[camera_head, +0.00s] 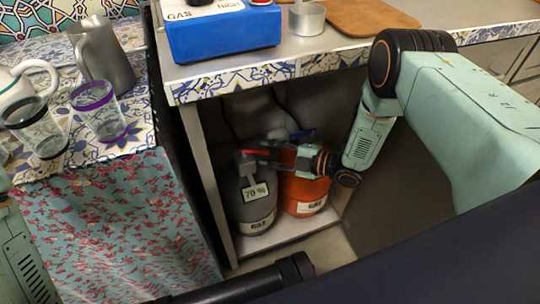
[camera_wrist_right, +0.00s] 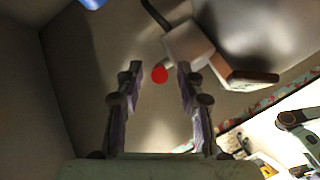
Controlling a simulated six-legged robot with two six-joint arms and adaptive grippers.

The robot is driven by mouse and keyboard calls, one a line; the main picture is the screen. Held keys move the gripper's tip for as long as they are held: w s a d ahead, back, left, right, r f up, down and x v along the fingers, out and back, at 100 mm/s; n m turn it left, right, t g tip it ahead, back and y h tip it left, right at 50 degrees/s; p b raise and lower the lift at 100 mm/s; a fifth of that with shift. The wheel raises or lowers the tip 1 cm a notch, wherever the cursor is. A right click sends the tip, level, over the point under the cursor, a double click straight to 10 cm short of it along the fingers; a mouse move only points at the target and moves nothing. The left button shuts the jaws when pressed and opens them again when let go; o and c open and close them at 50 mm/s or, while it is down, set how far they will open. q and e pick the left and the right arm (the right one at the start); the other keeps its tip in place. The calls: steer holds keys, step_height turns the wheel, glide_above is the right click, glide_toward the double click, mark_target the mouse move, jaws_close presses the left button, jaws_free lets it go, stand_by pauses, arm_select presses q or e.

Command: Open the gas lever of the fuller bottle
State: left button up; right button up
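A grey gas bottle (camera_head: 247,205) with a "70 %" tag (camera_head: 255,191) stands in the open cabinet, left of an orange gas bottle (camera_head: 304,195). A red lever (camera_head: 256,151) is at the grey bottle's valve, and a blue lever (camera_head: 302,134) is above the orange bottle. My right gripper (camera_head: 283,156) is in front of the bottles by the red lever. In the right wrist view its fingers (camera_wrist_right: 157,78) are apart, with a red tip (camera_wrist_right: 159,73) between them in the picture; contact cannot be told. No tag on the orange bottle is visible. My left gripper is out of view.
The counter edge (camera_head: 270,75) overhangs the bottles, and the cabinet's side panel (camera_head: 207,180) stands at their left. A blue box (camera_head: 222,33) and a wooden board (camera_head: 365,15) are on the counter. Glasses (camera_head: 98,110) and a metal jug (camera_head: 103,58) stand on the left table.

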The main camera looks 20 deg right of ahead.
steer(key=shift+w+a, duration=0.1)
steer(key=shift+c, duration=0.4)
jaws_close()
stand_by(0.3)
